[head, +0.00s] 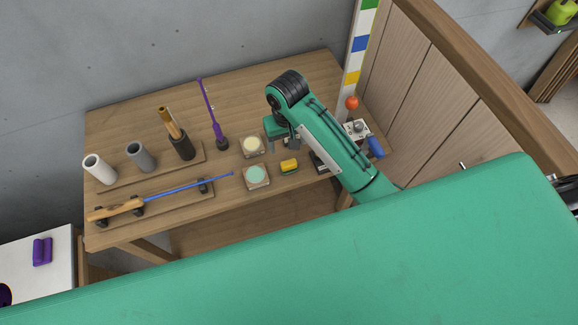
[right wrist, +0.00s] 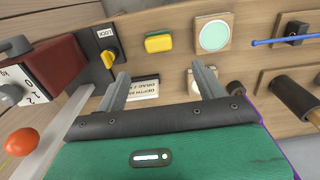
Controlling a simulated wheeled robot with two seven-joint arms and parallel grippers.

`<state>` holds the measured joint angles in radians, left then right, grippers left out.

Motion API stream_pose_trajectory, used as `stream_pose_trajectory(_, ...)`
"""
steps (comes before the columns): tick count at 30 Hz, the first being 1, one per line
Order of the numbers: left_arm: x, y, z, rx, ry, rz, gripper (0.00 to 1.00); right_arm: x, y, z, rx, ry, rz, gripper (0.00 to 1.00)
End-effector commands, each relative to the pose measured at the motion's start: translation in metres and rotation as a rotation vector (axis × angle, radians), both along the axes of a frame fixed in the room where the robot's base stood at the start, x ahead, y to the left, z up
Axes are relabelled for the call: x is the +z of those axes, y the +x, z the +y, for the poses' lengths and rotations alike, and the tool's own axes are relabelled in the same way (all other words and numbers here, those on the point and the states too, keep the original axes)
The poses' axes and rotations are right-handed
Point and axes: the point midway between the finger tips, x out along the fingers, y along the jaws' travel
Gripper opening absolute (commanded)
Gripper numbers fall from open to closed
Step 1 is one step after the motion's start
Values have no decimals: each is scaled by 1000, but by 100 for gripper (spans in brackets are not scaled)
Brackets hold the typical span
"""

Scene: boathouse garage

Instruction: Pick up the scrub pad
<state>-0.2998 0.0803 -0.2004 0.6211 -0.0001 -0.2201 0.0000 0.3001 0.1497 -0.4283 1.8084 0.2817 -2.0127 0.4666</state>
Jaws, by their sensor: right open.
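The scrub pad (head: 289,166) is a small yellow block with a dark green layer, lying on the wooden workbench (head: 225,205). In the right wrist view the scrub pad (right wrist: 158,42) lies beyond the fingertips, between their lines and nearer the left finger. My right gripper (head: 290,143) is above the bench behind the pad, partly hidden by its own arm. In the right wrist view my right gripper (right wrist: 160,72) is open, with nothing between its fingers. My left gripper is not in view.
Beside the pad are a square plate with a mint disc (head: 256,175) and one with a cream disc (head: 251,145). A yellow lock knob (right wrist: 108,58) and a label plate (right wrist: 145,88) are close to the fingers. A blue rod (head: 190,184) lies left.

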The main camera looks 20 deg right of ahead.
Motion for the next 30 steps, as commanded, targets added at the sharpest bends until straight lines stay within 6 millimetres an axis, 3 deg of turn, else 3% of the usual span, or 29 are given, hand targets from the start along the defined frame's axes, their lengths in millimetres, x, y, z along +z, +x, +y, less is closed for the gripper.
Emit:
stream_pose_trajectory(2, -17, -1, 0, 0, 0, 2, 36, -20, -1, 1, -2, 4, 2, 71)
stream_pose_trajectory(6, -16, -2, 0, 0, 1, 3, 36, -45, -1, 0, -1, 1, 4, 71)
stream_pose_trajectory(16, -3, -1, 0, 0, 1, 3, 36, -71, -1, -1, 0, 1, 1, 71)
stream_pose_trajectory(23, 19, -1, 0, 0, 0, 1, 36, -96, -4, -3, 1, 0, 5, 71)
stream_pose_trajectory(30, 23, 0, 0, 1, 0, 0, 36, -120, -2, -3, 1, 1, 0, 71)
